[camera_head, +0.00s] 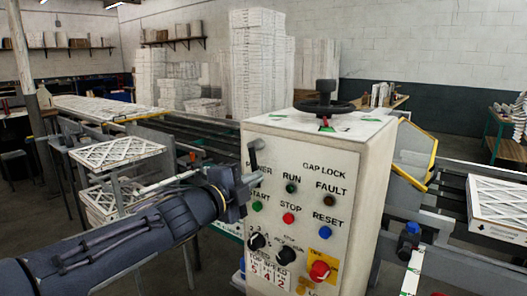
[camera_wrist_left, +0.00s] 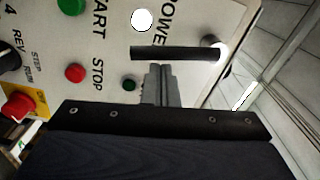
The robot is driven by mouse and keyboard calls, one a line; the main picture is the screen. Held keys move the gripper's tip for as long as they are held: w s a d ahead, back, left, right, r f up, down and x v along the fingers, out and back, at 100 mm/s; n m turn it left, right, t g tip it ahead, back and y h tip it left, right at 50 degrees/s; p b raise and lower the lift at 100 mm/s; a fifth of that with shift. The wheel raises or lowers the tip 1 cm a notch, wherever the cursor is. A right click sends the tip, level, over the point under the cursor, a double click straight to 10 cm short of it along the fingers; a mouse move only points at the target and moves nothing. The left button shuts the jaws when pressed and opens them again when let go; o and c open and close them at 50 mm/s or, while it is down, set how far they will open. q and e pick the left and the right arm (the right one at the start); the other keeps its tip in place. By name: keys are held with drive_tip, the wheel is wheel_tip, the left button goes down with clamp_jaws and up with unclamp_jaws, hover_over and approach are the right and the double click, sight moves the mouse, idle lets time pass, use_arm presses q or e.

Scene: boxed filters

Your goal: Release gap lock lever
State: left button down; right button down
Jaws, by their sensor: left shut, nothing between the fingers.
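A white control box (camera_head: 268,215) stands in the middle of the head view, with a "GAP LOCK" label at its upper right. A short dark lever (camera_head: 253,157) sticks out near the box's upper left; it looks like the lock lever. In the left wrist view this lever (camera_wrist_left: 172,53) is a black bar running sideways from a pale round pivot at its right. My left gripper (camera_head: 248,186) is just below the lever in the head view. Its closed fingers (camera_wrist_left: 158,72) point at the bar, and no gap shows; I cannot tell if they touch. My right gripper is out of view.
A black handwheel (camera_head: 325,107) sits on top of the box. The panel holds several buttons, dark knobs and a red emergency stop (camera_head: 319,271). Conveyor rails and stacked white filters (camera_head: 118,150) lie left; another filter pack (camera_head: 497,205) lies right.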

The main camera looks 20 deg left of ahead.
use_arm(q)
drive_tip(key=shift+w+a+f+m, duration=0.15)
drive_tip(key=shift+a+m, duration=0.2)
drive_tip(key=shift+m, duration=0.25)
drive_tip(key=shift+w+a+f+m, duration=0.1)
drive_tip(key=shift+a+m, duration=0.2)
drive_tip(key=shift+m, duration=0.3)
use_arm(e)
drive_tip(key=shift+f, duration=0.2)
